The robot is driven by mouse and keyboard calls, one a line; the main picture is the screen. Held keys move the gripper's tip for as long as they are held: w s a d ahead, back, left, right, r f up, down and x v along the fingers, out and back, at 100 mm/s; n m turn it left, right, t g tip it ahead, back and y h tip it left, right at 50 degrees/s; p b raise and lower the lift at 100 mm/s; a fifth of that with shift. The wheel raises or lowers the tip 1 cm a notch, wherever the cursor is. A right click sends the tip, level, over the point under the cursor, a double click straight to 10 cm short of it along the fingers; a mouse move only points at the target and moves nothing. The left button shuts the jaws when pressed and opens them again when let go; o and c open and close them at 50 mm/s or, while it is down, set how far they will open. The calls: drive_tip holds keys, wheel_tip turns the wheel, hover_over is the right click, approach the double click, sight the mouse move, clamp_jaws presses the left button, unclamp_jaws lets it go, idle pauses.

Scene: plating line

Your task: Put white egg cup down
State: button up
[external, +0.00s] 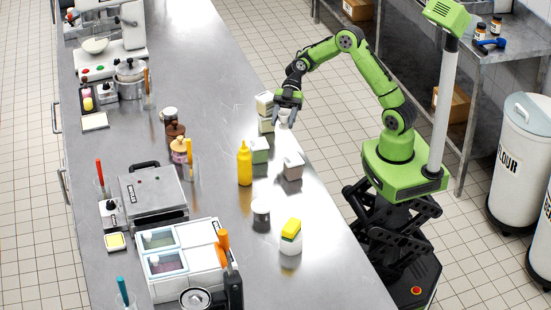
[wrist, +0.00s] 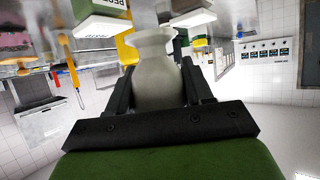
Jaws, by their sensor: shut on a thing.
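My gripper (external: 287,101) is over the right edge of the steel counter, pointing down. It is shut on the white egg cup (wrist: 156,75), which sits between the two black fingers in the wrist view. In the external view the egg cup (external: 286,115) shows just under the fingers, beside a stack of pale boxes. I cannot tell whether the cup's base touches the counter.
Pale boxes (external: 265,104) stand close to the left of my gripper. A greenish box (external: 259,151), a grey-white box (external: 292,167) and a yellow bottle (external: 244,164) stand nearer the camera. The counter (external: 225,90) is bare left of the boxes.

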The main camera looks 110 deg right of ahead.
sight(283, 122)
wheel_tip(283, 122, up, 11)
drive_tip(key=w+a+f+m+t+h+b, duration=0.15)
drive_tip(key=w+a, duration=0.35)
drive_tip(key=a, duration=0.5)
drive_tip(key=w+a+f, duration=0.2)
drive_tip(key=w+a, duration=0.2)
drive_tip(key=a, duration=0.5)
drive_tip(key=w+a+f+m+b, duration=0.15)
drive_tip(key=w+a, duration=0.35)
drive_tip(key=a, duration=0.5)
drive_tip(key=s+a+r+t+h+b, duration=0.15)
drive_tip(key=s+a, duration=0.25)
drive_tip(key=a, duration=0.4)
drive_tip(key=s+a+r+m, duration=0.15)
drive_tip(key=s+a, duration=0.25)
drive_tip(key=a, duration=0.5)
drive_tip(key=s+a+r+t+h+b, duration=0.15)
drive_tip(key=s+a, duration=0.25)
drive_tip(key=a, duration=0.4)
drive_tip(key=shift+g+y, duration=0.45)
drive_tip(key=f, duration=0.7)
drive_tip(key=f+b, duration=0.1)
drive_tip(key=f, duration=1.2)
drive_tip(key=shift+w+d+f+b, duration=0.15)
drive_tip(key=shift+w+f+b, duration=0.1)
drive_tip(key=shift+f+b, duration=0.05)
drive_tip(key=shift+r, duration=0.1)
